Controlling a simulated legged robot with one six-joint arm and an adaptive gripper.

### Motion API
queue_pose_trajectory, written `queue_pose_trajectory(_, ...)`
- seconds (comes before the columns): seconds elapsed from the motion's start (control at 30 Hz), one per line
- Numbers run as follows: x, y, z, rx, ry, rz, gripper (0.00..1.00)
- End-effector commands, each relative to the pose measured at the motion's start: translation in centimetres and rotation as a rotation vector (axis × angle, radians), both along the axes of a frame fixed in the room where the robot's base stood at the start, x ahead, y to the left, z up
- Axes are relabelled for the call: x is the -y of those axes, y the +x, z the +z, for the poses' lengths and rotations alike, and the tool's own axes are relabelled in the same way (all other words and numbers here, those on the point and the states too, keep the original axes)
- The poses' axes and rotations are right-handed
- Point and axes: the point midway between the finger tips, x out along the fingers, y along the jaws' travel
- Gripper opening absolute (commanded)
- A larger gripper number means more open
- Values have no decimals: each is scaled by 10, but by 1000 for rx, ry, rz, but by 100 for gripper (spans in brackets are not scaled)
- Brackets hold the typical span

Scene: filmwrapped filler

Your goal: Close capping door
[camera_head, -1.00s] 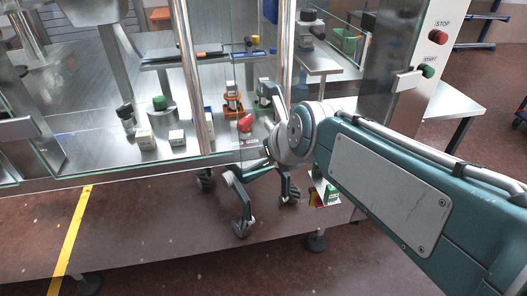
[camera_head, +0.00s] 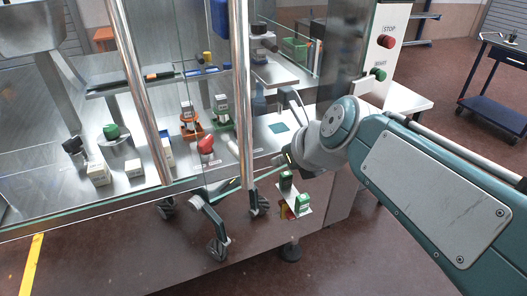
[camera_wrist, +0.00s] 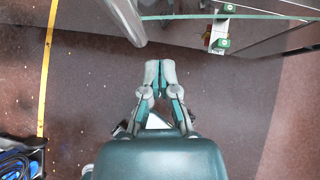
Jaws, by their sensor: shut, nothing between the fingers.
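The capping door is clear glass with upright metal tubes. One tube (camera_head: 241,100) stands left of my arm's wrist and another tube (camera_head: 142,100) is farther left. In the wrist view, a tube (camera_wrist: 126,18) rises at top left and a thin greenish glass edge (camera_wrist: 230,16) runs right from it. I cannot tell how far the door stands open. My gripper (camera_wrist: 160,73) is shut and empty, below and right of that tube in the picture, with no visible contact. In the head view my wrist hides most of the gripper.
Several boxes and bottles, with a red item (camera_head: 206,145), stand behind the glass. A post with a red stop button (camera_head: 386,41) is behind my arm. Dark wheels (camera_head: 217,249) show below the machine. A blue cart (camera_head: 493,112) is far right.

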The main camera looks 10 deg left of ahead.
Motion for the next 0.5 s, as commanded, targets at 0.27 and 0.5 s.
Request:
queue_pose_trajectory(0.27, 10, 16, -16, 5, 9, 5, 0)
queue_pose_trajectory(0.5, -15, 38, -48, 2, 5, 5, 0)
